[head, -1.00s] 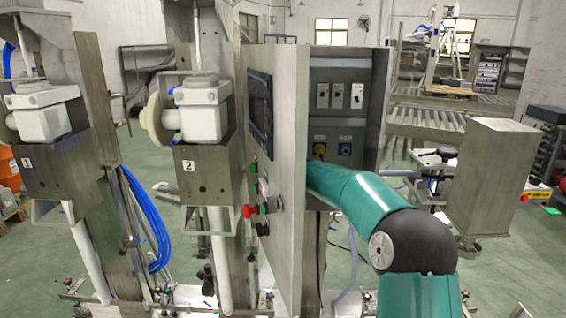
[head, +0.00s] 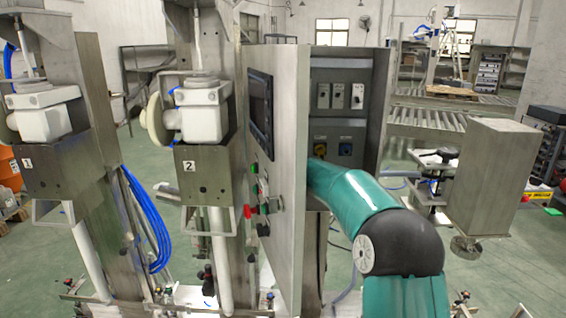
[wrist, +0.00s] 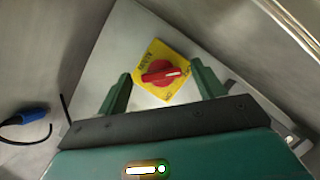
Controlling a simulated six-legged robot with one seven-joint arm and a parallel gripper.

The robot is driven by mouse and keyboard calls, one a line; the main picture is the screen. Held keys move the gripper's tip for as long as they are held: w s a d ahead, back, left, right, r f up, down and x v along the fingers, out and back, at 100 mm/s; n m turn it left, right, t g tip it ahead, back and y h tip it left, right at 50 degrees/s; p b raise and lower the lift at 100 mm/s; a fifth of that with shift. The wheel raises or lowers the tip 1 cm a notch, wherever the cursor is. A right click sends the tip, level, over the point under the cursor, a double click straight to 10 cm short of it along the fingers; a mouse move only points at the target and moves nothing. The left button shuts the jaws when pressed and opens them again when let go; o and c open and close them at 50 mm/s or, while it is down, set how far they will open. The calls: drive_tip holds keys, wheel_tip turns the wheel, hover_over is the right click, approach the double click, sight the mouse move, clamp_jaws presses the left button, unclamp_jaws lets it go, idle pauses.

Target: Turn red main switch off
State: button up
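The red main switch (wrist: 160,73) is a round red knob on a yellow square plate (wrist: 180,93), set on a grey metal panel in the wrist view. A pale mark on the knob points to the right. My gripper (wrist: 163,82) is open in the wrist view, with one green finger to the left of the knob and one to the right. The fingers look apart from the knob; the remaining distance is hard to tell. In the head view my green arm reaches behind the open cabinet door, which hides the gripper and the red switch.
The open cabinet door (head: 290,110) stands left of my arm. A blue plug with a black cable (wrist: 28,117) is at the wrist view's left.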

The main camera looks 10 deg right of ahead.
drive_tip(key=shift+r, duration=0.1)
drive_tip(key=v, duration=1.3)
drive_tip(key=shift+s, duration=0.4)
drive_tip(key=shift+r, duration=0.1)
